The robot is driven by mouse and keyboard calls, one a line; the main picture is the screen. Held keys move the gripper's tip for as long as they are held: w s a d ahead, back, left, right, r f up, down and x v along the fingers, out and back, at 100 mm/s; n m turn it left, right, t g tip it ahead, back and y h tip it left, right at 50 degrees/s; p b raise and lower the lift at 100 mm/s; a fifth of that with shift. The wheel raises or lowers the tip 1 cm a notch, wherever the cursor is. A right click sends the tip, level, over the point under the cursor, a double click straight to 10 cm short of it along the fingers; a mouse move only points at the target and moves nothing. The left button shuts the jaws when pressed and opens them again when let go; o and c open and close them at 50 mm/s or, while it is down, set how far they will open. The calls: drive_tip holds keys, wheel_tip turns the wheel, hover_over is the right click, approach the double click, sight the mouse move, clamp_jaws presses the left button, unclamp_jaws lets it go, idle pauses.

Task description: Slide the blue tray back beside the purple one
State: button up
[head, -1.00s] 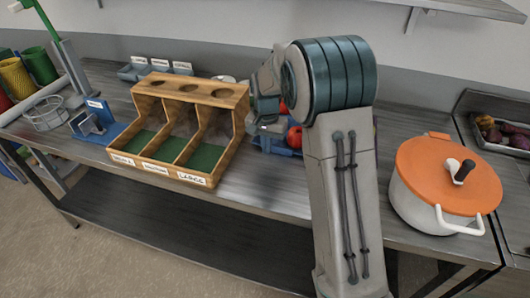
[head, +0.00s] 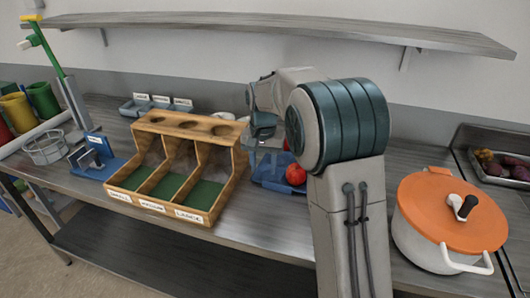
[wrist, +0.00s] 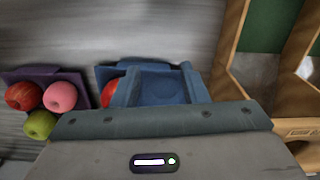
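The blue tray (head: 268,183) lies on the metal bench right of the wooden sorting box, with a red apple (head: 296,174) at its right side. In the wrist view the blue tray (wrist: 178,67) is partly hidden behind my gripper, and the apple (wrist: 109,93) shows at its left. The purple tray (wrist: 75,77) is left of it, a small gap apart, holding red, pink and green fruit. My arm hides the purple tray in the head view. My gripper (head: 263,165) is over the blue tray, fingers pointing down and apart. Contact with the tray is unclear.
The wooden sorting box (head: 180,125) with green-floored bays stands close left of the blue tray. A white pot (head: 425,235) with an orange lid stands right of my arm. A shelf (head: 300,30) runs along the wall.

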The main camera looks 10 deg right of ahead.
sight(267, 183)
drive_tip(key=w+d+r+n, duration=0.2)
drive_tip(key=w+r+n, duration=0.2)
drive_tip(key=n, duration=1.2)
drive_tip(key=shift+w, duration=0.65)
drive_tip(key=shift+f, duration=0.1)
wheel_tip(267, 183, down, 14)
drive_tip(key=shift+r+p, duration=0.15)
drive_tip(key=shift+p, duration=0.45)
clamp_jaws()
